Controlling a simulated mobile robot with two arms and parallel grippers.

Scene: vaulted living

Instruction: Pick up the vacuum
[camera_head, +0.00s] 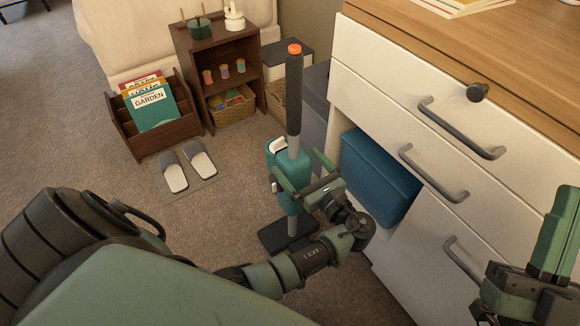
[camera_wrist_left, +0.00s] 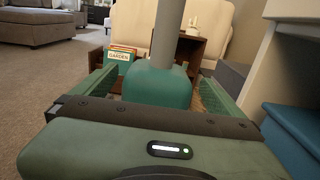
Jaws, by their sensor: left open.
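The vacuum (camera_head: 292,98) stands upright on the carpet beside the white drawer unit. It has a dark handle with an orange top, a teal body and a dark floor head (camera_head: 288,236). My left gripper (camera_head: 297,178) is at the teal body, with its fingers open. In the left wrist view the teal body (camera_wrist_left: 157,86) and grey tube lie between the two green fingers. I cannot tell whether either finger touches it. My right gripper (camera_head: 556,235) shows in part at the right edge, away from the vacuum; its jaw state is unclear.
The white drawer unit (camera_head: 400,100) with dark handles stands close on the right, with a blue bin (camera_head: 378,178) in its opening. A magazine rack (camera_head: 155,118), a pair of slippers (camera_head: 187,168) and a brown shelf (camera_head: 215,60) stand behind left.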

